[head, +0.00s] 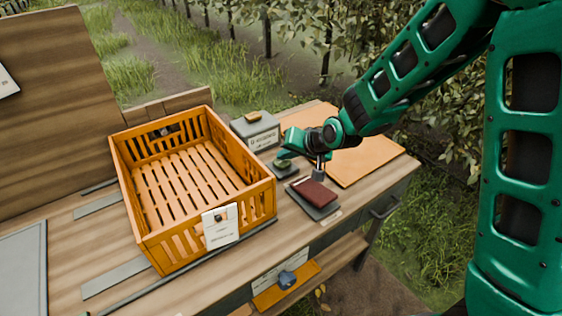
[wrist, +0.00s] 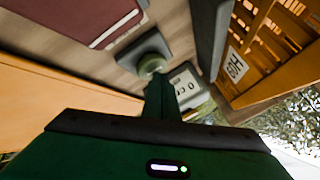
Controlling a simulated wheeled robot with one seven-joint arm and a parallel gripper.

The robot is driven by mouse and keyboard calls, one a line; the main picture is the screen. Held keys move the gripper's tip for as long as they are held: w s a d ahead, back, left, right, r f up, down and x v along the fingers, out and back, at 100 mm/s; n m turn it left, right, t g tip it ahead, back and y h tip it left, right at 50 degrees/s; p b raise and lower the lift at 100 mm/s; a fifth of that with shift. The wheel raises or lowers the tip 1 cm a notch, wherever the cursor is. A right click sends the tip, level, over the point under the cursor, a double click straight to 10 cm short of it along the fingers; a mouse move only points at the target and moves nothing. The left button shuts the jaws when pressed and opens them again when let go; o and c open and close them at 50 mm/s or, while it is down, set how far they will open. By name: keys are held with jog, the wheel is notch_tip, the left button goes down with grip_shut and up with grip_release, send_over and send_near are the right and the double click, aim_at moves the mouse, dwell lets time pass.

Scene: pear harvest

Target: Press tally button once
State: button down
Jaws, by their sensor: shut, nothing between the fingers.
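The tally button (head: 283,164) is a small greenish round cap on a dark square base, on the bench between the orange crate and the red notebook. It also shows in the wrist view (wrist: 151,64), partly covered by my fingers. My gripper (head: 282,156) is shut and empty, and its fingertips are right at the button, on its upper side in the head view. In the wrist view the closed fingers (wrist: 160,92) reach toward the cap. I cannot tell whether they touch it or whether the cap is pressed down.
An empty orange slatted crate (head: 262,192) stands left of the button. A grey labelled box (head: 255,132) is behind it. A dark red notebook (head: 315,192) lies in front, and an orange board (head: 360,155) lies to the right under my arm.

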aim_at(285, 163)
jog(key=shift+f, duration=0.4)
dwell(0.3)
jog(key=shift+r, duration=1.05)
jog(key=shift+r, duration=0.1)
jog(key=shift+r, duration=2.4)
jog(key=shift+d, duration=0.1)
